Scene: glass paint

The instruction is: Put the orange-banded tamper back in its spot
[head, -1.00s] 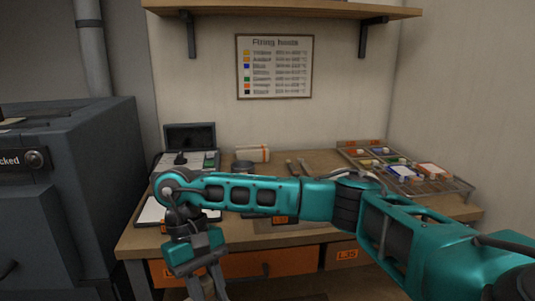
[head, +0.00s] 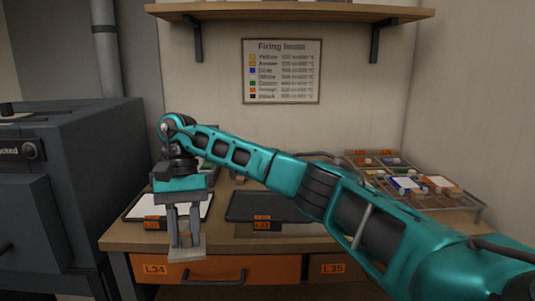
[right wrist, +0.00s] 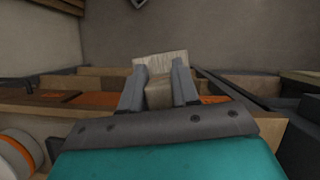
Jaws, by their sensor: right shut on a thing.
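My right gripper (head: 184,224) points down in front of the table's front edge, over the left orange drawer front. It is shut on a pale, wood-like piece, which I take for the tamper (head: 187,247). Its wide end sticks out below the fingertips. In the right wrist view the fingers (right wrist: 158,92) stand on both sides of its narrow part, with the wide pale end (right wrist: 160,64) beyond. No orange band shows on it. I cannot make out its spot. My left gripper is out of view.
The table (head: 290,245) holds a white pad (head: 190,206), a dark tray (head: 262,207) and a rack (head: 440,205) of colored items at right. A dark kiln-like cabinet (head: 60,200) stands close at left. A shelf (head: 290,12) hangs above.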

